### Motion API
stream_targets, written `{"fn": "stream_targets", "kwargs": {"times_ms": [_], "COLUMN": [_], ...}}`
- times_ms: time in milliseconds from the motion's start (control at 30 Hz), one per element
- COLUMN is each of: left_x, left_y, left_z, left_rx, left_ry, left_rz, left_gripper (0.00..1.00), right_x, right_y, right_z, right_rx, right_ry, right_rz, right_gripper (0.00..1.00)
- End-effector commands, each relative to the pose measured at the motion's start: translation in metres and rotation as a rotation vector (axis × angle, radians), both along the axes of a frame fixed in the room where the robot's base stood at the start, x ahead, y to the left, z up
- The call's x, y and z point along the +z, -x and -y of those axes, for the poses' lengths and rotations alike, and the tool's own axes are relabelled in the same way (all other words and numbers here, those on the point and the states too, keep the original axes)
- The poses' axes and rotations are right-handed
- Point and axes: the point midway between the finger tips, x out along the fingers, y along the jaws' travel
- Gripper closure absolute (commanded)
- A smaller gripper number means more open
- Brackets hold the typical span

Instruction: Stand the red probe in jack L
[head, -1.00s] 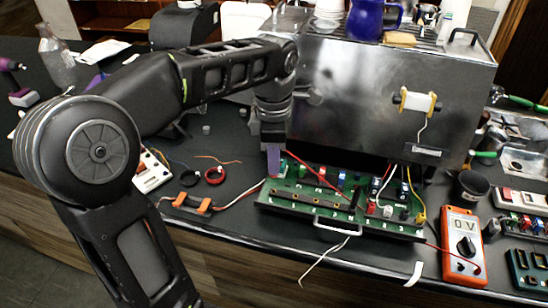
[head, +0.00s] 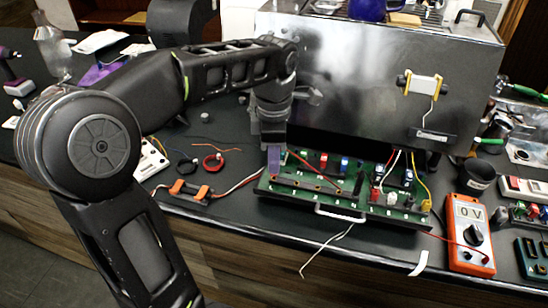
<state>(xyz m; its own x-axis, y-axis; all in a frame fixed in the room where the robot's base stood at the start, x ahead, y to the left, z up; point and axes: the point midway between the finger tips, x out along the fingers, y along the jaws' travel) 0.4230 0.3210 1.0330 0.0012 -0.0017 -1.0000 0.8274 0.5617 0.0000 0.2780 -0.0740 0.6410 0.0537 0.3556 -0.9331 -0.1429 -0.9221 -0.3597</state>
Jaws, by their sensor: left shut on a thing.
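My left gripper (head: 274,172) points down at the back left end of the green jack board (head: 300,205). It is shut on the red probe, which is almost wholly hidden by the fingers. A red lead (head: 315,170) runs from beside the fingers down across the board. I cannot tell whether the probe tip touches a jack. The jack letters are too small to read, so jack L cannot be picked out. The orange meter (head: 468,235) at the right reads 0 V, with a red lead at its lower part. My right gripper is not in view.
The steel brewer (head: 380,85) stands right behind the board. A black cup (head: 477,175) stands behind the meter. A white strip (head: 419,263) lies in front.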

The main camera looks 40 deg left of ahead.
Motion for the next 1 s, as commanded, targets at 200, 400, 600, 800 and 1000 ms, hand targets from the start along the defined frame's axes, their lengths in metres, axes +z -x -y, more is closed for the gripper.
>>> {"fn": "stream_targets", "kwargs": {"times_ms": [200,400,600,800,1000], "left_x": [-0.0001,-0.0022,-0.0022,-0.0024,-0.0053], "left_y": [0.0000,-0.0003,-0.0003,-0.0003,-0.0002], "left_z": [0.0000,-0.0001,-0.0002,-0.0002,-0.0001], "left_rx": [0.000,0.000,0.000,0.000,0.000], "left_ry": [0.000,0.000,0.000,0.000,0.000], "left_rz": [0.000,0.000,0.000,0.000,0.000], "left_gripper": [1.00,1.00,1.00,1.00,1.00], "right_x": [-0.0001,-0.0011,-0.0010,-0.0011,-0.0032], "right_y": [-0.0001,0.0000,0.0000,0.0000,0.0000], "right_z": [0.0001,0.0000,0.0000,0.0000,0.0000], "right_rx": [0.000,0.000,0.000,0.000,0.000], "right_ry": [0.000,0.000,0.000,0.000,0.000], "right_rz": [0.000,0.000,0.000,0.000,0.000], "right_gripper": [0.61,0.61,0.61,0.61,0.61]}}
